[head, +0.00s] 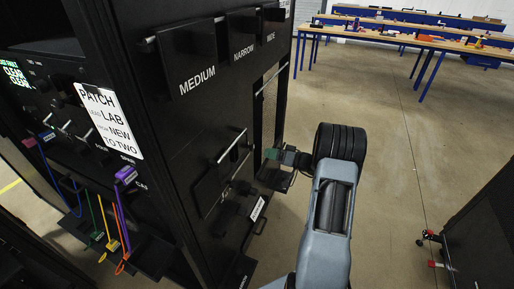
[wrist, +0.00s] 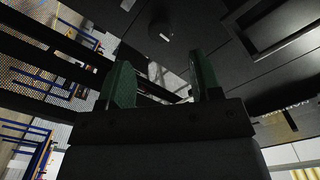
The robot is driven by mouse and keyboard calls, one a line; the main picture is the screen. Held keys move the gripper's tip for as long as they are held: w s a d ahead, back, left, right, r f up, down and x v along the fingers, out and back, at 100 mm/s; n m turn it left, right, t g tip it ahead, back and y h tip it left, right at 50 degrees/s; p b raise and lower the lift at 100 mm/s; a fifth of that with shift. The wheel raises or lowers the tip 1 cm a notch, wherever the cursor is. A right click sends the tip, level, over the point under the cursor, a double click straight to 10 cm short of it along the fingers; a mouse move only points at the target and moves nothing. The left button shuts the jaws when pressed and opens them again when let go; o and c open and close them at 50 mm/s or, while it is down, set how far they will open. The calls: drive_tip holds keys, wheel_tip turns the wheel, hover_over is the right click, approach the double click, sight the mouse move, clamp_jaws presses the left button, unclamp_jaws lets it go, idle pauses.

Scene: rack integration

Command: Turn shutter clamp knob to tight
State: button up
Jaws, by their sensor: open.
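My gripper (head: 271,155) is at the right side of the black rack, low beside the panel with a bar handle (head: 233,148). In the wrist view its two green fingers (wrist: 163,80) stand apart with nothing between them. A dark round knob (wrist: 160,32) sits on a black panel beyond the fingertips, apart from them; I cannot tell whether it is the shutter clamp knob. Dark fittings (head: 241,188) show below the bar handle in the head view, too dark to read. The clamp's setting cannot be made out.
The rack (head: 180,130) carries drawers labelled MEDIUM, NARROW and WIDE. Workbenches (head: 430,42) stand far back. A dark cabinet (head: 485,230) is at right; the floor between is clear.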

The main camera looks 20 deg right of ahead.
sight(250, 147)
drive_tip(key=p+x, duration=0.1)
drive_tip(key=x, duration=0.5)
drive_tip(key=shift+w+a, duration=0.15)
drive_tip(key=shift+w, duration=0.05)
drive_tip(key=shift+c, duration=0.3)
drive_tip(key=c, duration=0.9)
